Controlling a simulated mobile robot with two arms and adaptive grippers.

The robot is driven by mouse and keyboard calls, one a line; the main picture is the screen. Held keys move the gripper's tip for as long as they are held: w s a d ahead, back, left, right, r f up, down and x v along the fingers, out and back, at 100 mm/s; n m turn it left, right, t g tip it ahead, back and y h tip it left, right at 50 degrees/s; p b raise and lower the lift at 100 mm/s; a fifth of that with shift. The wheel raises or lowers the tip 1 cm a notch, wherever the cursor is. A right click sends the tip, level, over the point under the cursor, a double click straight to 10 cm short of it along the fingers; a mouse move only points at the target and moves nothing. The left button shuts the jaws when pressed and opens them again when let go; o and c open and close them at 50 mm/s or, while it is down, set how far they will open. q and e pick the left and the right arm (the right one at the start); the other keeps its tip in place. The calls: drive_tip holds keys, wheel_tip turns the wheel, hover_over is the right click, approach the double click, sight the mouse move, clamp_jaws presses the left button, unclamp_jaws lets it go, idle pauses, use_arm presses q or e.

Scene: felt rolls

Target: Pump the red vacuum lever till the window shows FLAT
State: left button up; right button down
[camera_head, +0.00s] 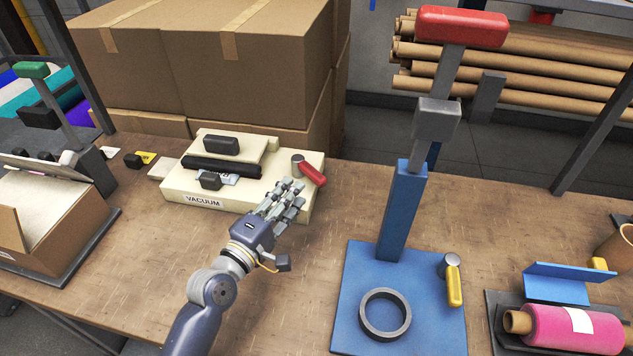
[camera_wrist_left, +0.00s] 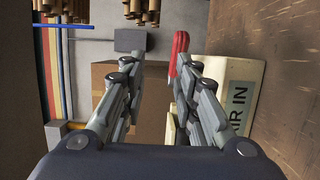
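The cream vacuum unit (camera_head: 189,187), labelled VACUUM, stands on the wooden bench. Its red lever (camera_head: 312,173) sits at its right end on a grey pivot and slants down to the right. A small window plate (camera_head: 231,179) on the unit is partly covered and its word is not readable. My left gripper (camera_head: 287,195) is over the unit's front right, just left of the lever. In the left wrist view its fingers (camera_wrist_left: 157,68) are spread apart. There the red lever (camera_wrist_left: 179,52) shows beside the right-hand fingertip; I cannot tell whether they touch. My right gripper is not in view.
A blue press stand (camera_head: 400,215) with a red-topped lever and a grey ring (camera_head: 384,313) rises to the right. A pink felt roll (camera_head: 575,329) lies at far right. Cardboard boxes (camera_head: 240,75) stand behind the unit. Bench between unit and stand is clear.

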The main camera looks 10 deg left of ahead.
sight(312, 180)
use_arm(q)
drive_tip(key=shift+w+f+b, duration=0.15)
drive_tip(key=shift+f+b, duration=1)
drive_tip(key=shift+f, duration=0.4)
drive_tip(key=p+x, duration=0.1)
drive_tip(key=x, duration=1)
clamp_jaws()
